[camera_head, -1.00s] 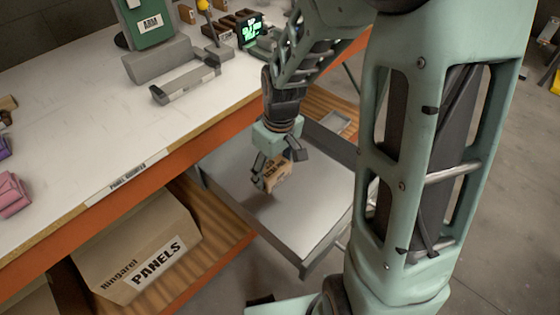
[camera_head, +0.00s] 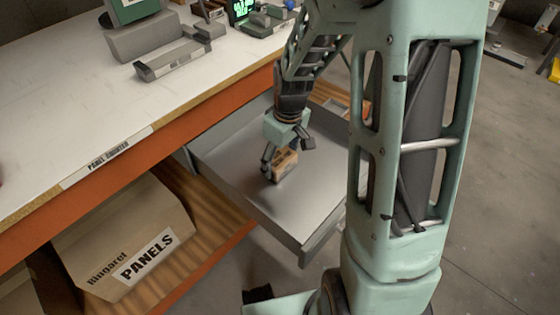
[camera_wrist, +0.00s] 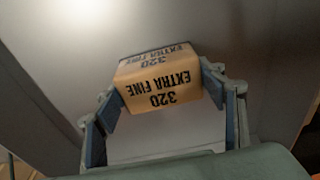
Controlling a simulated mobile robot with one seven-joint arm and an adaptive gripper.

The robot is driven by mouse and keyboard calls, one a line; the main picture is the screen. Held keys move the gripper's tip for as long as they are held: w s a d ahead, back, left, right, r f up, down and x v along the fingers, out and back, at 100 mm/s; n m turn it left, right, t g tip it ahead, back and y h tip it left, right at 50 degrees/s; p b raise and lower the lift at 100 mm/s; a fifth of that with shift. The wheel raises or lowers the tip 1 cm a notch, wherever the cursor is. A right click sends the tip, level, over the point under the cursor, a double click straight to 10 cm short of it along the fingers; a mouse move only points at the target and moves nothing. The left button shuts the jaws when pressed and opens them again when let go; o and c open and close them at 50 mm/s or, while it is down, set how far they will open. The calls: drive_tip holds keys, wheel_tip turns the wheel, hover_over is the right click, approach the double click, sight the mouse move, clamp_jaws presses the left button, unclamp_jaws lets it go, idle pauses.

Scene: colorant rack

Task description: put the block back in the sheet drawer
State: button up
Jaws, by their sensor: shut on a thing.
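The block (camera_head: 286,164) is a small tan box-shaped piece. In the wrist view the block (camera_wrist: 160,82) shows dark print reading "320 EXTRA FINE". My gripper (camera_head: 281,160) is shut on it, with a finger at each side of the block in the wrist view (camera_wrist: 163,98). The sheet drawer (camera_head: 315,247) is a grey metal tray pulled out from under the counter. The gripper and block are inside the drawer's outline, low over its bare floor. I cannot tell whether the block touches the floor.
The white counter (camera_head: 60,120) with an orange edge runs along the left, above the drawer. A cardboard box marked PANELS (camera_head: 120,235) sits on the wooden shelf below. A grey device (camera_head: 165,62) stands on the counter. The drawer floor around the block is clear.

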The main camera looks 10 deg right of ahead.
sight(284, 160)
drive_tip(key=shift+f, duration=0.2)
drive_tip(key=o, duration=1.1)
wheel_tip(284, 160, up, 12)
drive_tip(key=s+p, duration=0.1)
drive_tip(key=p, duration=0.2)
drive_tip(key=shift+d+r, duration=0.2)
drive_tip(key=shift+d, duration=0.2)
drive_tip(key=shift+s, duration=0.1)
